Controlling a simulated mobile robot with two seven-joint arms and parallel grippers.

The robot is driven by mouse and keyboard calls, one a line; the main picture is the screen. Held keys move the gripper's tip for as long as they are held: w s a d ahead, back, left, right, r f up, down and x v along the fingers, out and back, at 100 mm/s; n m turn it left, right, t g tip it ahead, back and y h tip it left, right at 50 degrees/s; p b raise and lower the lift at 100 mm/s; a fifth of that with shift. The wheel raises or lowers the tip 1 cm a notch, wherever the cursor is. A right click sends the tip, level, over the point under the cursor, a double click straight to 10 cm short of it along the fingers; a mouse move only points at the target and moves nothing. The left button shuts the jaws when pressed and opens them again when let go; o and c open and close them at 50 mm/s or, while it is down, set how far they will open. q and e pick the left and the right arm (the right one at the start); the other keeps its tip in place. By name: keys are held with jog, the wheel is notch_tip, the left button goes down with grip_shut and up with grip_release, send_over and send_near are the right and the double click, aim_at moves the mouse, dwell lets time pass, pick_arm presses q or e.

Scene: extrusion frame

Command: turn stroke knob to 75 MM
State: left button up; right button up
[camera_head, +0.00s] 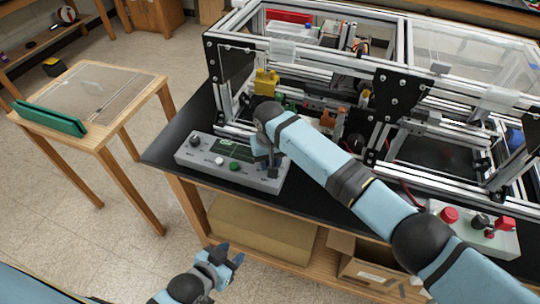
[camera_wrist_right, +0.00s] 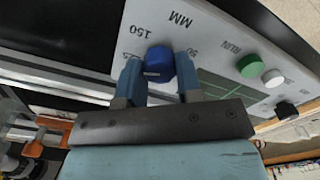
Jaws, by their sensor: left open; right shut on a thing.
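The grey control panel (camera_head: 185,157) lies on the front left of the black table. In the right wrist view, the blue stroke knob (camera_wrist_right: 158,62) stands on the panel (camera_wrist_right: 207,22), with the markings "MM" and "150" beside it and another number partly hidden by a finger. My right gripper (camera_wrist_right: 158,78) is shut on this knob, one finger on each side. The pointer setting is too unclear to read. In the head view my right gripper (camera_head: 268,160) reaches down to the panel's right end and mostly hides the knob. My left gripper (camera_head: 230,262) is open and empty, low in front of the table.
The panel also has a green screen (camera_head: 226,144), a black knob (camera_head: 196,142), a white button (camera_head: 219,160) and a green button (camera_head: 234,166). The aluminium extrusion frame (camera_head: 300,42) stands close behind. A box with red controls (camera_head: 482,236) sits at right.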

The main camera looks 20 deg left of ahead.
jog(key=shift+r+n+p, duration=0.1)
jog(key=shift+n+p, duration=0.25)
jog(key=shift+n, duration=0.65)
jog(key=n+p, duration=0.1)
jog(key=n, duration=0.1)
jog(key=shift+n, duration=0.4)
jog(key=n+p, duration=0.1)
jog(key=n, duration=0.3)
jog(key=shift+n, duration=0.3)
jog(key=n, duration=1.4)
jog(key=shift+b, duration=0.3)
jog(key=shift+n, duration=1.2)
